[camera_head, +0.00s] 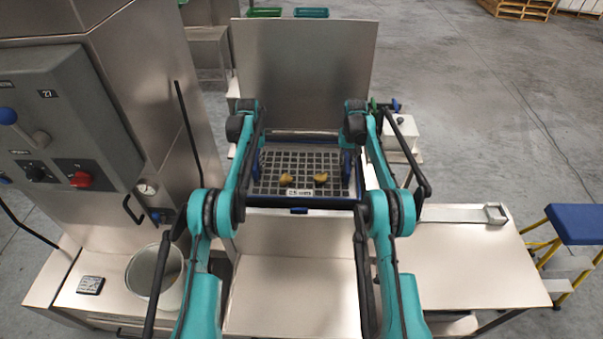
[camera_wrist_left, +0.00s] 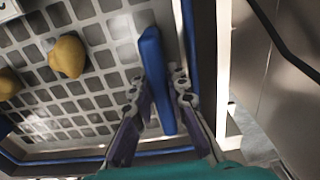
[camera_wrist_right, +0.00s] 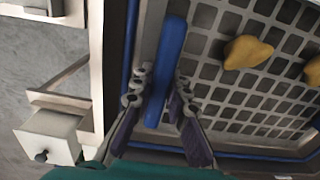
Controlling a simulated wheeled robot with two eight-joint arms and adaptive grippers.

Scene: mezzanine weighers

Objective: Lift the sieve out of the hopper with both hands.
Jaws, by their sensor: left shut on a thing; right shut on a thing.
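The sieve (camera_head: 305,165) is a pale square grid with a blue upright handle at each side. It lies roughly level within the hopper (camera_head: 290,232); whether it touches the hopper's seat I cannot tell. Two yellow-brown lumps (camera_head: 320,178) (camera_head: 286,180) rest on the mesh. My left gripper (camera_wrist_left: 158,88) is shut on the left blue handle (camera_wrist_left: 151,55). My right gripper (camera_wrist_right: 160,88) is shut on the right blue handle (camera_wrist_right: 173,45). In the head view my forearms partly hide both handles and the sieve's sides.
A tall steel plate (camera_head: 305,70) stands behind the hopper. A control cabinet (camera_head: 55,125) rises at the left, with a white bucket (camera_head: 140,275) below it. A steel table (camera_head: 465,265) lies at the right, mostly clear. A blue-topped step (camera_head: 575,222) stands beyond it.

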